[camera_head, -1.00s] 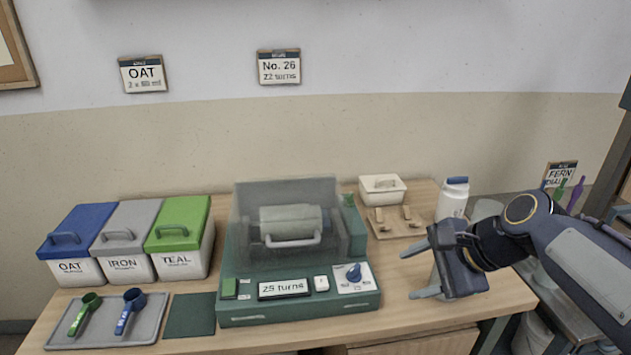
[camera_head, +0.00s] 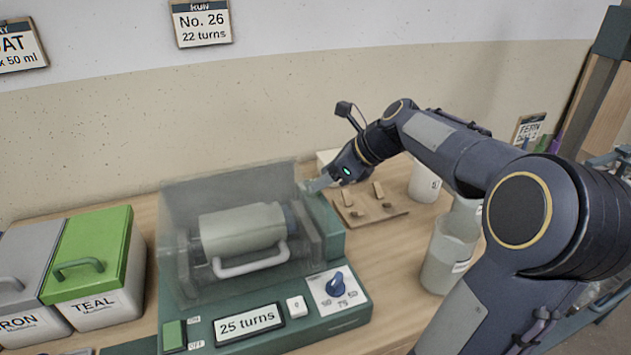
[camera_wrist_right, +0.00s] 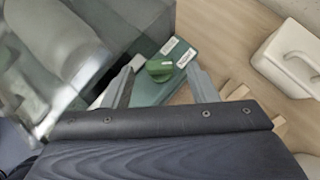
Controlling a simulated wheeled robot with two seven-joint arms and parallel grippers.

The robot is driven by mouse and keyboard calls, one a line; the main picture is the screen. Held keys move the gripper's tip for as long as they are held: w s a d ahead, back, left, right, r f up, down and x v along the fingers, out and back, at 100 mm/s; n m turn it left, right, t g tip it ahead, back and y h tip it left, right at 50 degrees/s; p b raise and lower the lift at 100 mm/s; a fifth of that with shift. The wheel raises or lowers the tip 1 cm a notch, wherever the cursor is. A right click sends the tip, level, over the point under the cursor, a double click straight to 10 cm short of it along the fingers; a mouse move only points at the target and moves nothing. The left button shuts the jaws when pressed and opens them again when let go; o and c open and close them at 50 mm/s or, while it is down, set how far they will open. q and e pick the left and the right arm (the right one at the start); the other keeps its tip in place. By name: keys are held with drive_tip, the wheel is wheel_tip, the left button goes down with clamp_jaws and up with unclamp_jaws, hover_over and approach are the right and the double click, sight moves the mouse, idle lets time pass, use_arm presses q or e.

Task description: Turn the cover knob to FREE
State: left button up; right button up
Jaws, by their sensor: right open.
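The green cover knob (camera_wrist_right: 160,70) shows in the right wrist view, on the machine's green side block between two small white labels. In the head view my right gripper (camera_head: 318,183) is at the machine's back right corner and hides the knob. The green machine (camera_head: 330,235) has a clear cover (camera_head: 205,190) that stands over a pale drum (camera_head: 243,228). My left gripper is not in view.
A dial (camera_head: 336,285) and a display reading "25 turns" (camera_head: 248,322) are on the machine's front. A wooden block stand (camera_head: 385,212) and a jug (camera_head: 447,262) are to the right. A white lidded box (camera_wrist_right: 293,58) is near the gripper. Bins (camera_head: 95,260) stand left.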

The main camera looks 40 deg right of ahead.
drive_tip(key=shift+x, duration=1.25)
